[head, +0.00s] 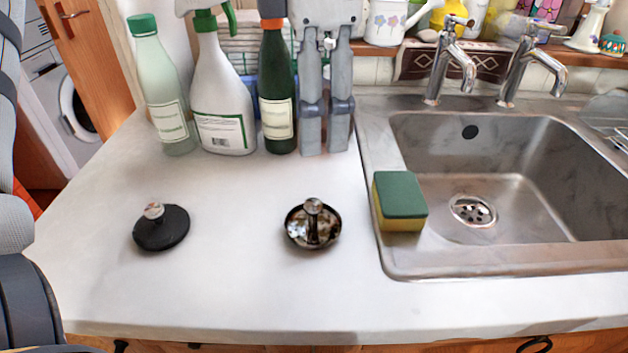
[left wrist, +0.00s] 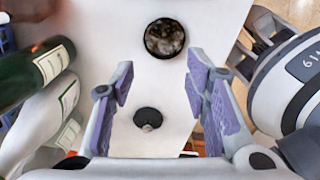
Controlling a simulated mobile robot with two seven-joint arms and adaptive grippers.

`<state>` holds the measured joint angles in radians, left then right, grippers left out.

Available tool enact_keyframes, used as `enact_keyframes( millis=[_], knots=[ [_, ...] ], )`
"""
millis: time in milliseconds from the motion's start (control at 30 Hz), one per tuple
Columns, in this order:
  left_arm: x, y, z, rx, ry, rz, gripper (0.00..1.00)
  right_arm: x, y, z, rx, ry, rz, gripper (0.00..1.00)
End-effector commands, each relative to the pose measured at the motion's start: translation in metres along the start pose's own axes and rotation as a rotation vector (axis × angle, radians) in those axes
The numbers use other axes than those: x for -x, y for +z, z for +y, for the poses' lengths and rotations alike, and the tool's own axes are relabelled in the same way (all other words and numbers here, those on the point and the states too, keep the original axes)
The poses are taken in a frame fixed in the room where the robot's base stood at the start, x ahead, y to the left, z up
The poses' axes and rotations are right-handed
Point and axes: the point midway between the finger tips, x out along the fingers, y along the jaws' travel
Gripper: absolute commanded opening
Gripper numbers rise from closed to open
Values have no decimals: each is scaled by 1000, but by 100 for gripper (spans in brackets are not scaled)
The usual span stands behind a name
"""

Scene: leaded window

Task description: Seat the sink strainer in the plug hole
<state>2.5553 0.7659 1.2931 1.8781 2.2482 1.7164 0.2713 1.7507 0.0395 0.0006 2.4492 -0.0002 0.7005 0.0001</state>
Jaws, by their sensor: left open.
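The sink strainer (head: 300,233), a shiny dark metal dish with a knob, sits on the white worktop left of the sink. It also shows in the left wrist view (left wrist: 164,37), beyond the fingertips. The plug hole (head: 473,211) is a round metal drain with dark holes in the sink floor; nothing covers it. My left gripper (head: 326,150) is open and empty, fingers pointing down, behind the strainer and beside the dark green bottle. Its two purple-padded fingers show apart in the left wrist view (left wrist: 161,80). My right gripper is not in view.
A black plug (head: 162,232) with a metal knob lies left of the strainer. A green and yellow sponge (head: 400,200) sits on the sink's left rim. Bottles (head: 222,110) stand at the back. Two taps (head: 450,60) rise behind the steel sink (head: 440,268). The front worktop is clear.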

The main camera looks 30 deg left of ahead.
Motion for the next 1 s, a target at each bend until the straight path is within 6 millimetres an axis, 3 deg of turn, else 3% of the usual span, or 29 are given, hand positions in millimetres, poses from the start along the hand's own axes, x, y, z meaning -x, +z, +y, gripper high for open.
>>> enact_keyframes(
  millis=[233, 633, 900, 1000],
  knots=[
    [-49, -1, 0, -1, -3, 3, 43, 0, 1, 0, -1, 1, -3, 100],
    [-114, -3, -1, -1, -2, 4, 43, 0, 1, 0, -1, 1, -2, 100],
    [-120, -2, 0, 0, 1, 0, 43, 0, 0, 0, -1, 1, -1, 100],
    [-120, -2, 0, 0, 1, 0, 22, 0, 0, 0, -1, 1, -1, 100]
  ],
)
